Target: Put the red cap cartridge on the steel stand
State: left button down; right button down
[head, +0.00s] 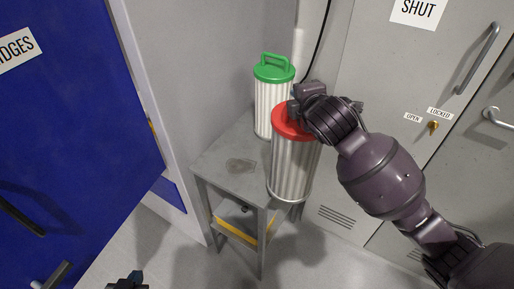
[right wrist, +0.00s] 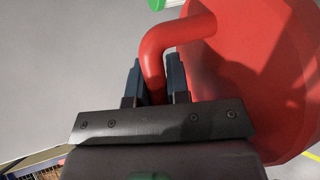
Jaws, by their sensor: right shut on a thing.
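The red cap cartridge (head: 291,165) has a pleated pale body and a red top. My right gripper (head: 300,103) is shut on its red handle, which shows between the two fingers in the right wrist view (right wrist: 153,70). The cartridge hangs roughly upright at the right front edge of the steel stand (head: 215,165). I cannot tell whether its base touches the top. My left gripper (head: 130,281) only peeks in at the bottom edge of the head view, well away from the stand; its jaw opening is not clear.
A green cap cartridge (head: 264,108) stands at the back of the stand, close behind the red one. The left front of the stand top is bare apart from a dark patch. A blue door (head: 70,130) is at left; grey lockers (head: 390,75) stand at right.

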jog(key=w+a+r+n+g+y, duration=0.1)
jog(key=w+a+r+n+y, duration=0.2)
jog(key=w+a+r, duration=0.3)
jog(key=w+a+r+n+g+y+b, duration=0.1)
jog(key=w+a+r+n+y, duration=0.2)
jog(key=w+a+r, duration=0.3)
jog(key=a+r+y, duration=0.1)
jog(key=a+r, duration=0.3)
jog(key=r, duration=0.1)
jog(key=shift+w+g, duration=0.15)
jog(key=shift+g, duration=0.15)
notch_tip(320, 180, down, 20)
jog(key=shift+p, duration=0.45)
jog(key=c, duration=1.1)
grip_release()
jog(key=shift+f, duration=0.25)
jog(key=shift+r, duration=0.1)
jog(key=v, duration=1.2)
